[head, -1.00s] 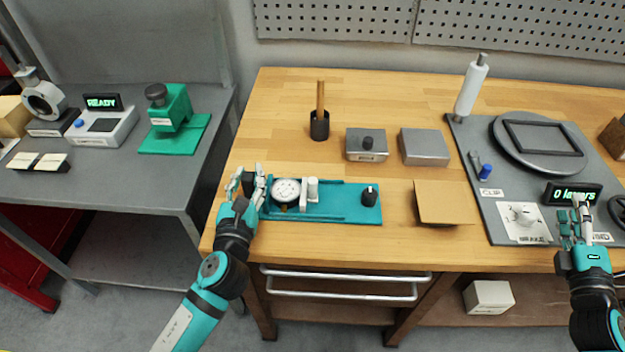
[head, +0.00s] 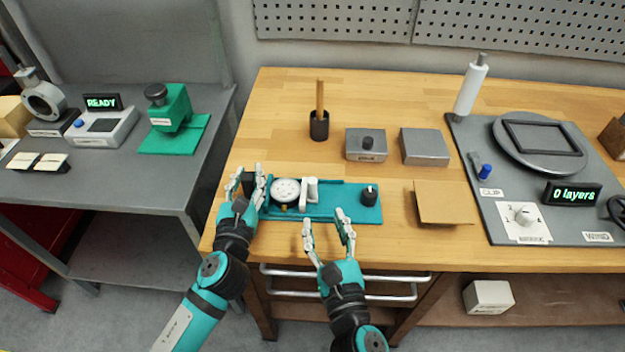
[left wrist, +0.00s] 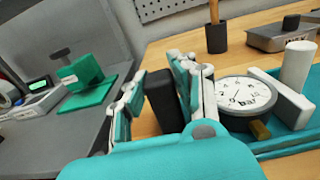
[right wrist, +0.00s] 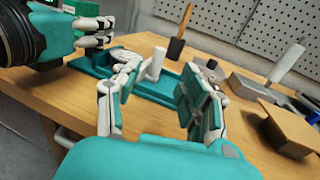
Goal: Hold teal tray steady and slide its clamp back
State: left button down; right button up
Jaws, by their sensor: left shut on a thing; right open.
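The teal tray (head: 335,203) lies near the front left of the wooden bench. It carries a round white dial gauge (head: 286,191), a clamp with a white upright post and bar (head: 311,190), and a black knob (head: 369,195) at its right end. My left gripper (head: 249,186) is at the tray's left end, shut on a black block (left wrist: 162,100) seen between its fingers in the left wrist view. My right gripper (head: 326,217) is open and empty at the tray's front edge, just right of the clamp; the white post (right wrist: 155,65) shows beyond its fingers in the right wrist view.
Behind the tray stand a black cup with a wooden stick (head: 319,125), a grey box with a knob (head: 367,145) and a plain grey box (head: 424,147). Drawer handles run below the bench edge.

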aim_at(313, 186)
jog(key=x, duration=1.1)
jog(key=shift+w+f, duration=0.15)
jog(key=shift+w, duration=0.2)
jog(key=shift+c, duration=0.2)
grip_shut()
